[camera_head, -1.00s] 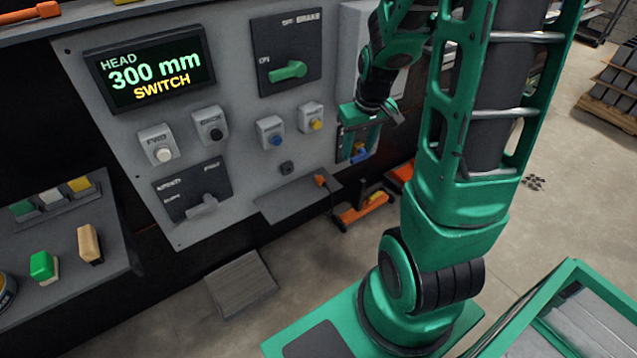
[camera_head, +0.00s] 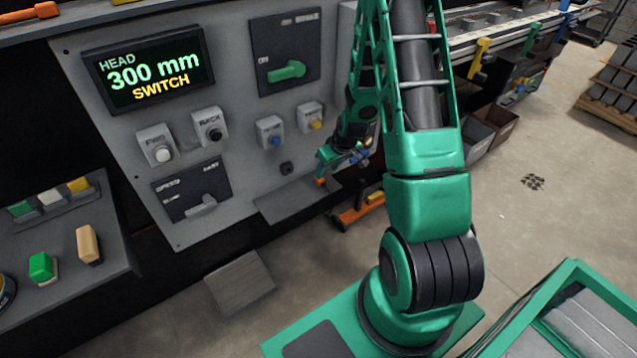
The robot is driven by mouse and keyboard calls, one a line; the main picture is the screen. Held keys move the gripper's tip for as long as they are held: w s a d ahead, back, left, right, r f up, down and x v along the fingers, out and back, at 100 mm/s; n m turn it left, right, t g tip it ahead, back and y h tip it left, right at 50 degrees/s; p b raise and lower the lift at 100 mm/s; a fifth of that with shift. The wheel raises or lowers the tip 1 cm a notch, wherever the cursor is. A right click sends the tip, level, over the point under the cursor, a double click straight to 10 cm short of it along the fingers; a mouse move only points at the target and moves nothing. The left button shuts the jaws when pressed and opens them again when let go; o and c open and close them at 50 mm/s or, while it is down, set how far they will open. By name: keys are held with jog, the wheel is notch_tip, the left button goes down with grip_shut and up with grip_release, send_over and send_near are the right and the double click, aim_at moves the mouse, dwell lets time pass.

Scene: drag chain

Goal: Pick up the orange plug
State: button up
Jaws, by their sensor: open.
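The orange plug (camera_head: 320,182) shows as a small orange patch at the right end of the dark shelf below the control panel. My gripper (camera_head: 327,170) is open right at the plug, coming in from the right and above. Part of the plug is hidden by the gripper, and I cannot tell whether the fingers touch it or stand around it.
The grey control panel (camera_head: 240,150) with its knobs and levers rises just behind my gripper. The dark shelf (camera_head: 290,203) juts out below it. An orange floor item (camera_head: 352,213) lies under the shelf. Clear floor (camera_head: 540,225) lies to the right.

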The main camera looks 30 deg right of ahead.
aim_at(321, 180)
jog(key=shift+x, duration=3.6)
jog(key=shift+s+a, duration=0.1)
jog(key=shift+a, duration=0.05)
grip_shut()
